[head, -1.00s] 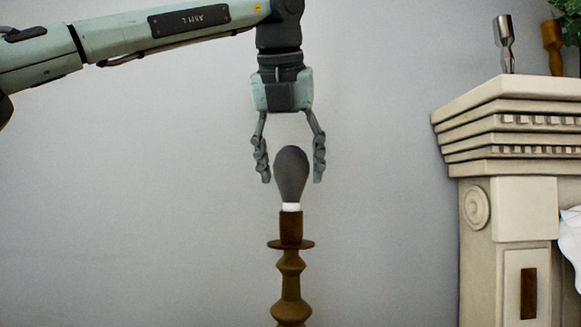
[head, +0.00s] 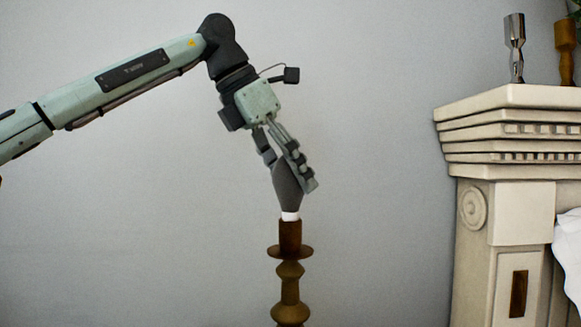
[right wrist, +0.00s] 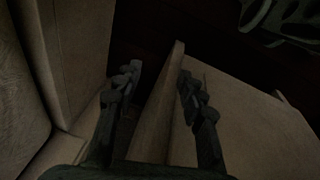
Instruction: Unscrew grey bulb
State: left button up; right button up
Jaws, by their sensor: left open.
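The grey bulb (head: 287,196) stands upright in the head view, its white base in the brown socket of a turned lamp stand (head: 290,270). My left gripper (head: 290,173) reaches down to it from the upper left, tilted. Its fingers are open on either side of the bulb's upper part, and one finger hides some of the bulb. I cannot tell whether either finger touches the glass. My right gripper (right wrist: 158,82) shows only in the dark right wrist view, with its fingers apart and no object clearly held.
A pale carved mantel or headboard-like ledge (head: 500,125) stands at the right. A silver holder (head: 515,48) and a brown holder (head: 566,52) stand on top. White cloth (head: 571,250) shows at the right edge. The wall left of the lamp is clear.

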pick_arm(q)
jog(key=m+g, duration=0.1)
jog(key=m, duration=0.2)
jog(key=m+g, duration=0.2)
jog(key=shift+f+m+h, duration=0.1)
jog(key=shift+m+h, duration=0.3)
jog(key=m+g, duration=0.2)
jog(key=shift+d+m, duration=0.1)
jog(key=shift+m, duration=0.6)
